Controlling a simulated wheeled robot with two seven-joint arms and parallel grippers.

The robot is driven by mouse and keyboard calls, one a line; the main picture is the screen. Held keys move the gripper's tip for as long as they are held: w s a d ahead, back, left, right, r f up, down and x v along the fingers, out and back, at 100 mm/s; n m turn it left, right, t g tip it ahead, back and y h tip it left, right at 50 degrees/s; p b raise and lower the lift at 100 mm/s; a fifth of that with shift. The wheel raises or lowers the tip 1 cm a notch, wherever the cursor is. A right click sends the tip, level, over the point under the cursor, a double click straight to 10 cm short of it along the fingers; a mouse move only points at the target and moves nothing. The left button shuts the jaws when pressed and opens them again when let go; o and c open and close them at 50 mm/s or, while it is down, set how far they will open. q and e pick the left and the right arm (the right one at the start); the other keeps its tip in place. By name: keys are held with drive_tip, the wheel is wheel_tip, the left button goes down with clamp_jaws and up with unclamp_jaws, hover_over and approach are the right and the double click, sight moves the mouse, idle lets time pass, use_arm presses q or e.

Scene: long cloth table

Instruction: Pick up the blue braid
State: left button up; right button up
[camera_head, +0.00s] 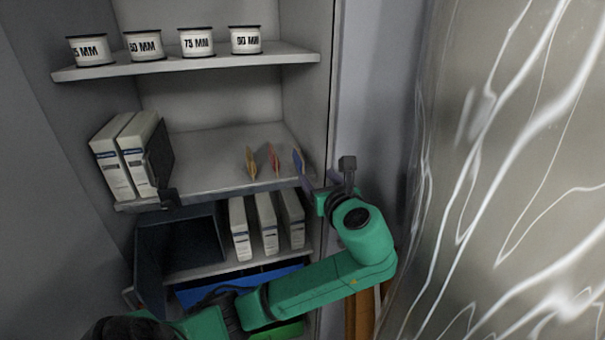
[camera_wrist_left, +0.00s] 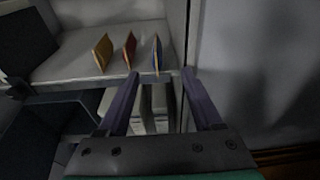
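The blue braid (camera_head: 298,162) stands as a thin upright piece near the right front edge of the middle shelf. In the left wrist view, the blue braid (camera_wrist_left: 157,53) shows beyond the fingertips, roughly between them. My left gripper (camera_head: 320,181) is at the right front of that shelf, just outside its edge. In the left wrist view, my left gripper (camera_wrist_left: 160,74) has its two purple fingers spread apart with nothing between them. The gripper and braid look apart. My right gripper is not in view.
A red braid (camera_head: 274,159) and a yellow one (camera_head: 251,162) stand left of the blue one. White binders (camera_head: 115,160) stand at the shelf's left. The cabinet's right wall (camera_head: 312,105) is close beside the blue braid. Spools (camera_head: 197,42) line the upper shelf.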

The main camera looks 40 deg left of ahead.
sight(299, 160)
use_arm(q)
drive_tip(key=p+x, duration=0.1)
drive_tip(key=x, duration=0.6)
drive_tip(key=p+x, duration=0.1)
drive_tip(key=x, duration=0.6)
drive_tip(key=shift+s+a+f+p, duration=0.15)
drive_tip(key=shift+a+p, duration=0.15)
drive_tip(key=shift+a, duration=0.2)
drive_tip(key=shift+a+f, duration=0.15)
clamp_jaws()
